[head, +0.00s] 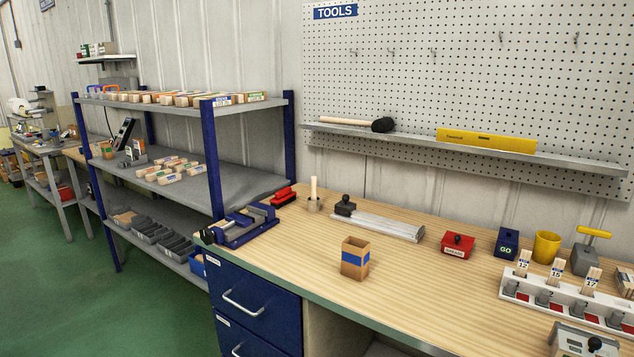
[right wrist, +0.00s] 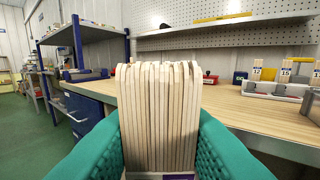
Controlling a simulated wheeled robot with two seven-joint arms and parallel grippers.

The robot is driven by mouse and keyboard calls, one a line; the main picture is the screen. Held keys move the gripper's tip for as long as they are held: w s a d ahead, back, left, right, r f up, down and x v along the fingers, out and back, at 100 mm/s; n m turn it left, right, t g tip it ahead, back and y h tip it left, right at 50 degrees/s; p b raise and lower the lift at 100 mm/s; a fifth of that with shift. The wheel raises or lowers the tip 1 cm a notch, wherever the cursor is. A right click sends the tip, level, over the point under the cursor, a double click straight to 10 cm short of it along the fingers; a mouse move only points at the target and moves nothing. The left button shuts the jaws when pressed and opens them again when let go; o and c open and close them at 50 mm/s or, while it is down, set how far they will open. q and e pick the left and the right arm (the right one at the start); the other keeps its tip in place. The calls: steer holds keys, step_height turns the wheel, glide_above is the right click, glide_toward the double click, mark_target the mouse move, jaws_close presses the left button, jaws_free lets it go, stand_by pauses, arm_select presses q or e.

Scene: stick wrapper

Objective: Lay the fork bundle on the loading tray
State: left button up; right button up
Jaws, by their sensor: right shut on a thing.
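The fork bundle (right wrist: 158,110), a row of pale wooden sticks with rounded tops and a purple-and-white band low down, stands upright in the right wrist view. My right gripper (right wrist: 158,125), with green ribbed fingers, is shut on it from both sides. The bundle's lower end is cut off by the picture's edge. Neither gripper shows in the head view. A long, low grey metal piece (head: 385,227) with a black knob at its left end lies on the workbench; I cannot tell whether it is the loading tray.
The wooden workbench (head: 440,278) carries a wooden box with a blue band (head: 355,259), a red block (head: 457,245), a blue GO block (head: 507,242), a yellow cup (head: 546,247) and a white numbered rack (head: 560,297). A blue vise (head: 243,226) sits at its left end.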

steer(key=s+f, duration=0.2)
steer(key=s, duration=0.5)
steer(key=shift+f, duration=0.25)
steer(key=shift+a, duration=0.1)
stand_by(0.4)
